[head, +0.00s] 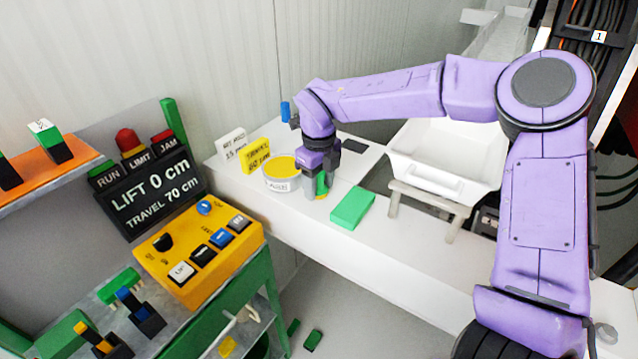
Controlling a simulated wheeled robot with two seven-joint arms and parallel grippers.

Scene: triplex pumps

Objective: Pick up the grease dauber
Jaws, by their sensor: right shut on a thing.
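The grease dauber (321,184) shows as a small green piece with some yellow at its foot, on the white counter beside the grease tub. My right gripper (322,187) points down over it and is shut on it. The fingers hide much of the dauber. I cannot tell whether its foot touches the counter. My left gripper is not in view.
A round tub with a yellow top (282,185) stands just left of my right gripper. A green block (352,208) lies to its right, and a white basin (445,165) is farther right. Yellow and white signs stand behind. A yellow control box (186,245) is at lower left.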

